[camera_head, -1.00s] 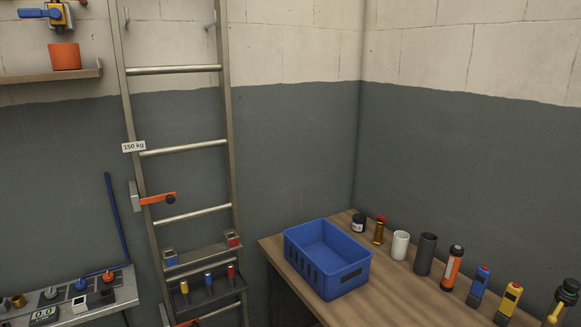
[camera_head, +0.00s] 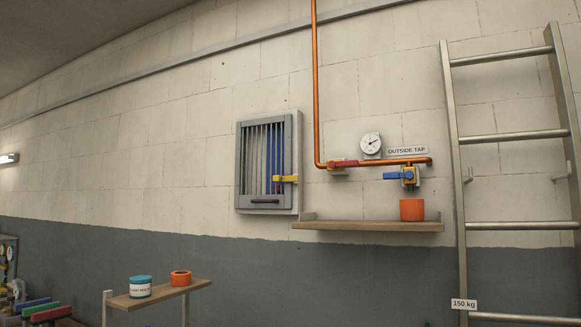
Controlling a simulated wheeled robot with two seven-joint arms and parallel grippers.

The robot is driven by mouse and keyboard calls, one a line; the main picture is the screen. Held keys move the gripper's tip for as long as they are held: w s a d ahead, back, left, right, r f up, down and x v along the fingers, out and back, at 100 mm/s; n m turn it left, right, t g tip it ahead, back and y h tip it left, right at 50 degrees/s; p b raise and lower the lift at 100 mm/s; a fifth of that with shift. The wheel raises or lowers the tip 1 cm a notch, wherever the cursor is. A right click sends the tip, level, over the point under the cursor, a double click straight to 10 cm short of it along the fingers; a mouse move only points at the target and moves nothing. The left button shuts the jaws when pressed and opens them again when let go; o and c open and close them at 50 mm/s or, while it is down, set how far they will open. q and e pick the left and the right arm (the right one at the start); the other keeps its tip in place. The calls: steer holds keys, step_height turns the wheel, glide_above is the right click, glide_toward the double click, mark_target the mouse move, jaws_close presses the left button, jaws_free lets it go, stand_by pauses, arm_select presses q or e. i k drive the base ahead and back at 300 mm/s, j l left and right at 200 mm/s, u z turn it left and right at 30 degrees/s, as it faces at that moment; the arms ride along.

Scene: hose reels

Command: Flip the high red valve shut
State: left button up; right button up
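The red valve (camera_head: 343,163) sits high on the wall, on the orange copper pipe (camera_head: 316,90) just past its lower bend. Its red lever lies roughly level, along the pipe. A blue-handled tap (camera_head: 400,176) with a yellow body hangs at the pipe's right end, under the "OUTSIDE TAP" sign (camera_head: 406,151). A round gauge (camera_head: 371,142) is mounted between them, above the pipe. Neither of my grippers shows in the head view.
A wooden shelf (camera_head: 370,226) with an orange pot (camera_head: 412,210) runs below the valve. A barred grey cabinet (camera_head: 265,164) with a yellow latch hangs to the left. A metal ladder (camera_head: 455,180) stands right. A low shelf (camera_head: 160,294) holds a tin (camera_head: 140,287) and orange tape (camera_head: 181,278).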

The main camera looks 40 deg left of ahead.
mark_target(332, 165)
steer(key=u, duration=1.05)
steer(key=i+j+z, duration=0.1)
steer(key=j, duration=0.2)
steer(key=i+j+z, duration=0.15)
steer(key=j, duration=0.15)
steer(key=i+j+z, duration=0.1)
steer(key=j, duration=0.2)
steer(key=i+j+z, duration=0.15)
steer(key=j, duration=0.2)
